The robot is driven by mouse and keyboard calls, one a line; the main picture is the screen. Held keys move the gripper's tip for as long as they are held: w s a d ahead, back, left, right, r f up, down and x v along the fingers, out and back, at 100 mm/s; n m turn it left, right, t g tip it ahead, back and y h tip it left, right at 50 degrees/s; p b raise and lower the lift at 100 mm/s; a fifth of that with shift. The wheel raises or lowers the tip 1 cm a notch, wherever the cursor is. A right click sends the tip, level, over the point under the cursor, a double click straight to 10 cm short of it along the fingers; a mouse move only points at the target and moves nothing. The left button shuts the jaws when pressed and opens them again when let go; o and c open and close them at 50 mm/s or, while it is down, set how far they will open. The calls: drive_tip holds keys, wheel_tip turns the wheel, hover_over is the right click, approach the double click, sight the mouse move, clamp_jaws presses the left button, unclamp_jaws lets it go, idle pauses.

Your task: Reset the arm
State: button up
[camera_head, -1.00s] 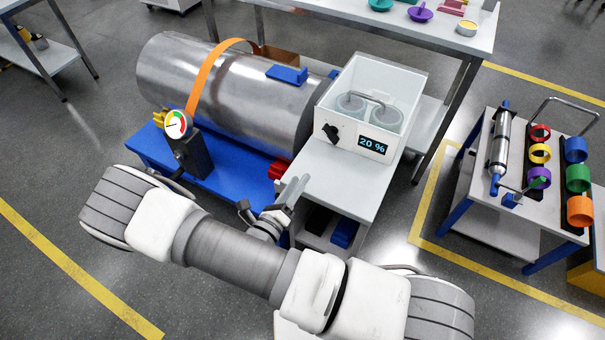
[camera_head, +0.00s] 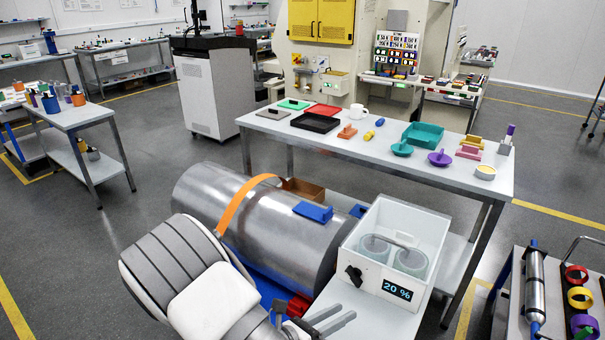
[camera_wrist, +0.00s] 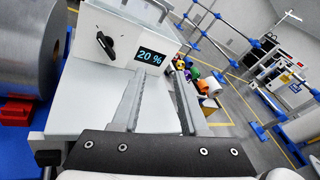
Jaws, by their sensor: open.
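My gripper (camera_head: 325,322) is at the bottom of the head view, just in front of the white box with the "20 %" display (camera_head: 397,289). In the wrist view, its two long fingers (camera_wrist: 158,80) stand apart with nothing between them. They point toward the front of the same box, whose black knob (camera_wrist: 106,45) is to their left. My arm comes in from the lower left of the head view and covers part of the metal cylinder's near side.
The metal cylinder (camera_head: 255,225), with an orange strap (camera_head: 240,200), lies left of the box. A table (camera_head: 440,170) with trays, funnels and a mug stands behind. A cart (camera_head: 515,300) with coloured rings is at right. Grey floor is open at left.

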drive_tip(key=s+d+r+m+g+y+p, duration=0.1)
drive_tip(key=s+d+r+m+g+y, duration=0.3)
drive_tip(key=r+m, duration=0.45)
drive_tip(key=s+d+r+m+g+y+p, duration=0.1)
drive_tip(key=s+d+r+m+g, duration=0.25)
drive_tip(key=r+m+g, duration=0.45)
drive_tip(key=s+r+m+t+y+p, duration=0.1)
drive_tip(key=s+r+m+t+y, duration=0.3)
drive_tip(key=r+m, duration=0.2)
drive_tip(key=s+a+r+m+t+y+p, duration=0.1)
drive_tip(key=s+r+m+t+y+p, duration=0.1)
drive_tip(key=s+r+m+t+y, duration=0.2)
wheel_tip(320, 180, up, 6)
drive_tip(key=m, duration=0.3)
drive_tip(key=shift+a+f, duration=0.15)
drive_tip(key=shift+a, duration=0.05)
